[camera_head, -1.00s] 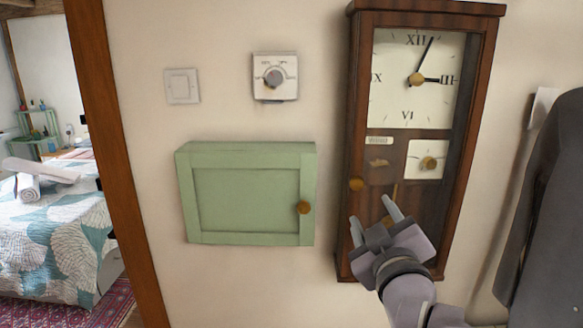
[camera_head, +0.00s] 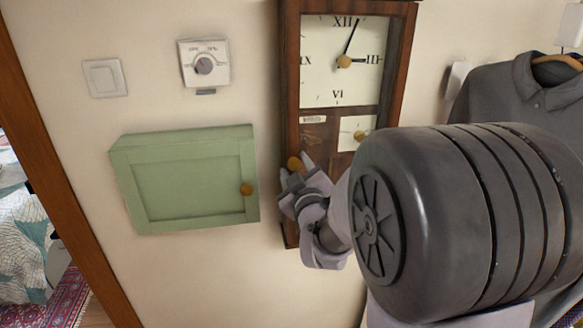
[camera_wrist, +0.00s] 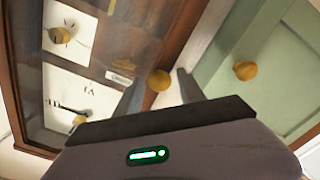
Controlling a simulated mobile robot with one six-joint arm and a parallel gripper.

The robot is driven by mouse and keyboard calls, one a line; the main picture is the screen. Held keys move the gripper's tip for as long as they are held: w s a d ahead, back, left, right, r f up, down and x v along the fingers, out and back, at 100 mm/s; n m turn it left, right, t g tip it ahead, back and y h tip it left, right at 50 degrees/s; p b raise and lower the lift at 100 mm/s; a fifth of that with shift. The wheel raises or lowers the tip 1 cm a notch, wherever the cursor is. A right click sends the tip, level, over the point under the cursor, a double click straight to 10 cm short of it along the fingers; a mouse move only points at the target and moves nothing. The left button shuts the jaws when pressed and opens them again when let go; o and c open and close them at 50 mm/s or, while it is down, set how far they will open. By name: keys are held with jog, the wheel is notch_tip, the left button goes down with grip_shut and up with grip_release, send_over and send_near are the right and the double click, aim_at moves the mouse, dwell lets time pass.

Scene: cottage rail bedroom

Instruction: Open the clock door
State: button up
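The wall clock (camera_head: 290,60) is a tall dark wooden case with a white dial (camera_head: 325,85) behind its front door. The door looks shut. Its round brass knob (camera_head: 293,163) sits on the left door frame, and it also shows in the wrist view (camera_wrist: 158,80). My gripper (camera_head: 296,174) is at the knob, with its fingers apart. In the wrist view my gripper (camera_wrist: 160,88) has one finger on each side of the knob, with gaps visible. I cannot tell whether a finger touches it. My arm hides the clock's lower right part.
A green wall cabinet (camera_head: 185,180) with its own brass knob (camera_head: 246,188) hangs close to the clock's left. A thermostat (camera_head: 204,64) and a light switch (camera_head: 105,78) are above it. A grey shirt (camera_head: 510,95) hangs at the right.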

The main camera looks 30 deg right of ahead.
grip_shut()
dwell(1.2)
